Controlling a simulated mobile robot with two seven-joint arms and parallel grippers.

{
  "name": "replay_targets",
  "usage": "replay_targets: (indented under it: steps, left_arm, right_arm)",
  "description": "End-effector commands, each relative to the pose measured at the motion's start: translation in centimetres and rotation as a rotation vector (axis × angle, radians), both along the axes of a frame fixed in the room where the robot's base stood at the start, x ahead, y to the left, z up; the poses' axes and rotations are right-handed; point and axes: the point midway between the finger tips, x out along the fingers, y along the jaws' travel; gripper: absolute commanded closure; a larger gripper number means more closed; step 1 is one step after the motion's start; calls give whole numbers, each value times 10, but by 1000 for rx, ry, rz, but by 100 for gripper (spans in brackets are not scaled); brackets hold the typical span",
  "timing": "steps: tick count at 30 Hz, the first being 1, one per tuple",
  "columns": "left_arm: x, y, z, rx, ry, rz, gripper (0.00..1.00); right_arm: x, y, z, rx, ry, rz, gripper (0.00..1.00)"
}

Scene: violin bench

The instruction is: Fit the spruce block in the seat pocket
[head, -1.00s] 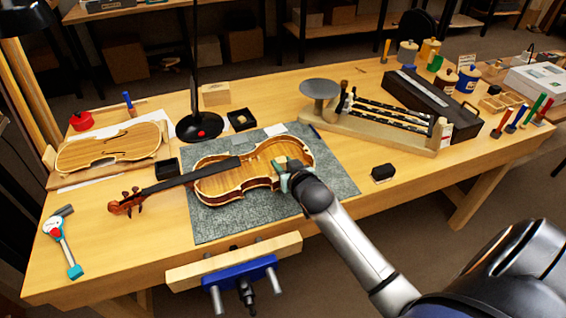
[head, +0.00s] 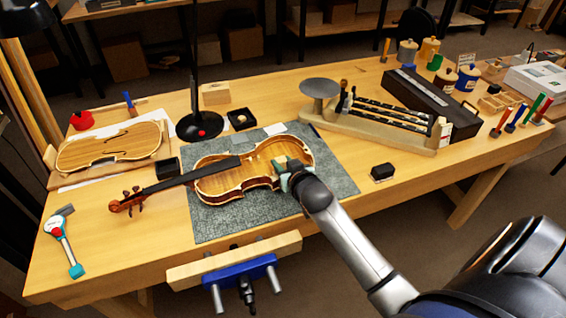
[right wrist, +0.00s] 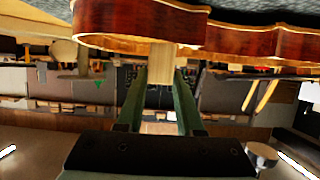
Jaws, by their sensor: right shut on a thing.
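The open violin body (head: 232,182) lies on a grey mat (head: 215,222), its neck pointing left. My right gripper (head: 287,174) is at the near right rim of the violin. In the right wrist view, its green fingers (right wrist: 161,88) are shut on the pale spruce block (right wrist: 161,62). The block's far end meets the lower edge of the red-brown violin rib (right wrist: 190,28) in that view; I cannot tell whether they touch. In the head view the gripper mostly hides the block. I cannot make out the seat pocket. My left gripper is not in view.
A black lamp (head: 200,125) stands behind the violin. A wooden rack (head: 375,133) with dark rods stands behind right, and a small black block (head: 382,171) lies right of the mat. A blue vise (head: 240,272) is at the front edge. A violin plate (head: 108,147) lies left.

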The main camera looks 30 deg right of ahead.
Motion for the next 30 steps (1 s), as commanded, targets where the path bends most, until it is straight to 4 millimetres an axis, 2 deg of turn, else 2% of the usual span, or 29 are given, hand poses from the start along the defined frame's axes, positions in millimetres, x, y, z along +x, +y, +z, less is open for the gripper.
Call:
replay_targets:
  steps: [12,30]
  left_arm:
    - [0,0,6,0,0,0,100]
    - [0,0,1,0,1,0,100]
  right_arm:
    - [0,0,1,1,0,0,100]
    - [0,0,-7,1,0,0,100]
